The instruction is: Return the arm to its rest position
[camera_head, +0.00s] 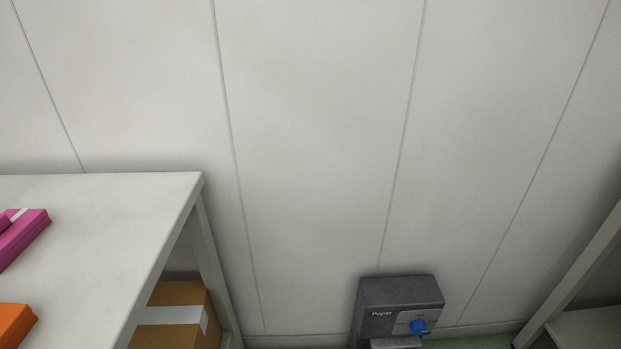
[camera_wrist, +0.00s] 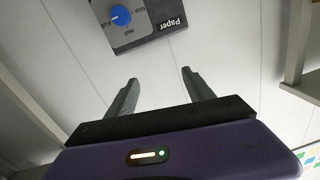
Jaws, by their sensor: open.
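My gripper (camera_wrist: 158,84) shows in the wrist view with its two dark fingers spread apart and nothing between them. It points toward the wall (camera_wrist: 200,45) and the dark grey box labelled "Paper" (camera_wrist: 147,32), which lies beyond the fingertips and apart from them. My gripper and arm do not show in the head view. No ink bottles are in either view.
In the head view a white table (camera_head: 120,215) stands at left with pink (camera_head: 25,237) and orange (camera_head: 14,325) boxes on it. A cardboard box (camera_head: 178,315) sits beneath. The grey Paper box (camera_head: 400,294) with a blue knob stands by the wall. A shelf post (camera_head: 572,277) is at right.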

